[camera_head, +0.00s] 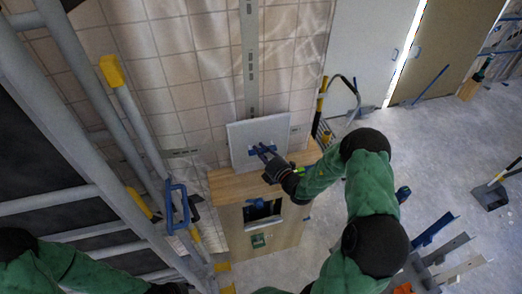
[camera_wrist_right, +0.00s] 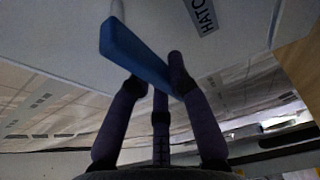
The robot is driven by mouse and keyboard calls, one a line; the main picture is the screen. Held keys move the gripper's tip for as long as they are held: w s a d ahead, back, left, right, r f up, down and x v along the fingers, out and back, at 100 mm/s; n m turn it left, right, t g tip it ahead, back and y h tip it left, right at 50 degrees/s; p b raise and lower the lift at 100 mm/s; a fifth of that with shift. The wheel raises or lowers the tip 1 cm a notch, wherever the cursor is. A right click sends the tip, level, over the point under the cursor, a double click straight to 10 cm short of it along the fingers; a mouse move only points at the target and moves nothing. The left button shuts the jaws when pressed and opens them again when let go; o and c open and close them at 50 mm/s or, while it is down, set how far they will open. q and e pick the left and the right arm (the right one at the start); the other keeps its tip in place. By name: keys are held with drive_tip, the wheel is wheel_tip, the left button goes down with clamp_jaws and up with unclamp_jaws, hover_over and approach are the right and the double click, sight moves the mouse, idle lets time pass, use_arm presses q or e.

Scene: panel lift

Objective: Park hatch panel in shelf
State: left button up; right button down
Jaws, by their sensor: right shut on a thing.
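The hatch panel (camera_head: 240,133) is a pale grey, flat square with a blue handle on its face. It stands roughly upright against the tiled wall side, above the wooden cabinet top. My right gripper (camera_head: 268,154) reaches it from the front and is shut on the blue handle. The panel (camera_wrist_right: 60,40) fills the upper part there, with a label partly reading "HATC". Whether the panel's lower edge touches the cabinet is hidden.
The wooden cabinet (camera_head: 233,187) has a dark opening (camera_head: 262,210) in its front. A grey metal frame (camera_head: 80,150) with yellow-tipped poles stands at left. A metal rail (camera_head: 250,60) runs up the wall. Several brackets (camera_head: 440,250) lie at lower right. The floor at right (camera_head: 430,150) is mostly clear.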

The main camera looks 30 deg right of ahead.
drive_tip(key=shift+f+b, duration=0.6)
drive_tip(key=shift+f, duration=0.3)
idle(0.4)
drive_tip(key=shift+w+d+f, duration=0.1)
drive_tip(key=shift+f, duration=0.1)
idle(0.6)
drive_tip(key=c, duration=1.1)
unclamp_jaws()
drive_tip(key=s+d, duration=0.1)
drive_tip(key=s, duration=1.1)
drive_tip(key=shift+f, duration=0.15)
